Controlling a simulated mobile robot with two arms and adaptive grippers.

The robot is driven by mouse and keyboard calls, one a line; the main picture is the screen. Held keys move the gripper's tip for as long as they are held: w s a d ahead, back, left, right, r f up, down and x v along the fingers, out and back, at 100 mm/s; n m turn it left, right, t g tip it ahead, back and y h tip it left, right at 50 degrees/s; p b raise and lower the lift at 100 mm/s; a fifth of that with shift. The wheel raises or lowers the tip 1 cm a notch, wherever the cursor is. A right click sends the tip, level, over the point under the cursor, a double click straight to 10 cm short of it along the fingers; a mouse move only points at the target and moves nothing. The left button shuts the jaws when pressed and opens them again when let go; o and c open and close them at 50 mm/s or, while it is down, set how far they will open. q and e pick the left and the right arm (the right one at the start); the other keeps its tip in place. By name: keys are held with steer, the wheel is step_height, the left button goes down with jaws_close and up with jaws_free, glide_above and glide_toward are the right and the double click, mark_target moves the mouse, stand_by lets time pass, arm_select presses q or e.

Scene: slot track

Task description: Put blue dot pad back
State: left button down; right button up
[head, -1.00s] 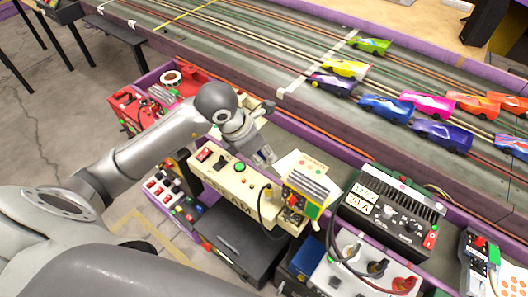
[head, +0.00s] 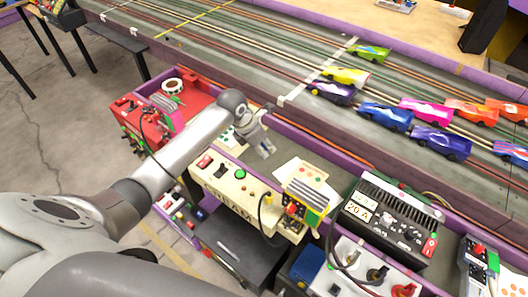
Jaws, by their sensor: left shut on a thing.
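A small pale patch (head: 229,137) shows beside the wrist. A white sheet (head: 288,168) lies just right of the fingertips, partly behind a small yellow-and-grey device (head: 308,187). My right gripper is out of view.
A red tray (head: 150,110) with tape and tools is at the left. A black power unit (head: 391,217) and a white box with cables (head: 350,270) stand to the right. Beyond the purple-edged ledge, several toy cars stand on the slot track (head: 230,60).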

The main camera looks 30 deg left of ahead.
arm_select(q)
step_height(320, 180, down, 3)
steer(key=shift+r, duration=0.2)
steer(key=shift+w+f, duration=0.1)
steer(key=shift+f, duration=0.2)
steer(key=shift+f, duration=0.15)
steer(key=c, duration=1.3)
jaws_free()
steer(key=shift+o, duration=0.2)
